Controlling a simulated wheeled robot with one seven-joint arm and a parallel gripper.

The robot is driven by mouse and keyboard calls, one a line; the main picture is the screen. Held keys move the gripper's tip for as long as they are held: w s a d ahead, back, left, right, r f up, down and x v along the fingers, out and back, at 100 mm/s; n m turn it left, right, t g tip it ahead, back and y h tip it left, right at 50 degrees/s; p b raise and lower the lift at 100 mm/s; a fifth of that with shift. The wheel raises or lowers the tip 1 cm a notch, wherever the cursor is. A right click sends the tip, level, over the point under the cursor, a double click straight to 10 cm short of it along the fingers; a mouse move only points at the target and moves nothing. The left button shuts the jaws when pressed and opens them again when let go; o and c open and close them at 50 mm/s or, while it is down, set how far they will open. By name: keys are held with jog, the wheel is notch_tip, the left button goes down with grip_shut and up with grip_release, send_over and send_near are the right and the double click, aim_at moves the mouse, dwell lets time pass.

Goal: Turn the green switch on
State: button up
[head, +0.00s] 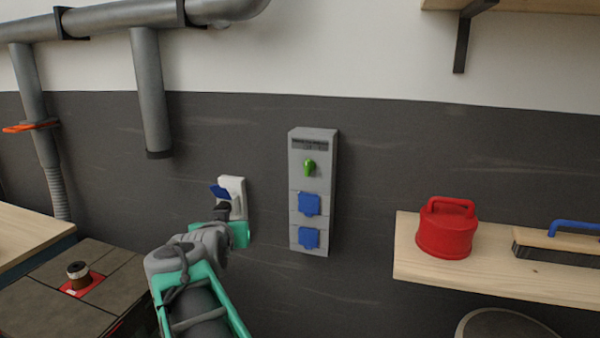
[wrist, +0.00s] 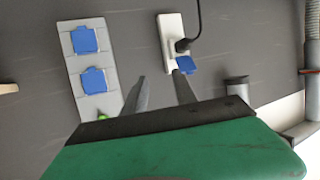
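The green switch (head: 309,167) is a small knob near the top of a grey wall box (head: 322,215). It stands roughly upright, and a bit of it shows in the wrist view (wrist: 102,117) beside a finger, mostly hidden by my gripper. My gripper (wrist: 160,84) has its two dark fingers apart with nothing between them. In the head view my gripper's green body (head: 238,235) is left of the grey box, in front of the white socket's lower end. Its fingertips are hard to make out there.
Two blue socket covers (head: 309,204) sit below the switch. A white wall socket (head: 236,187) with a blue lid and a black plug (wrist: 184,45) is to the left. A shelf (head: 410,262) bears a red canister (head: 446,230) at right. Grey pipes (head: 150,90) run at upper left.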

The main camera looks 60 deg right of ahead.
aim_at(306, 165)
jog(key=s+d+r+m+g+h, duration=0.4)
jog(key=s+d+r+h, duration=0.2)
jog(key=s+d+r, duration=0.4)
jog(key=d+p, duration=0.2)
jog(key=d, duration=0.5)
jog(key=shift+s+f, duration=0.1)
jog(key=shift+d+f, duration=0.1)
jog(key=shift+d, duration=0.45)
grip_shut()
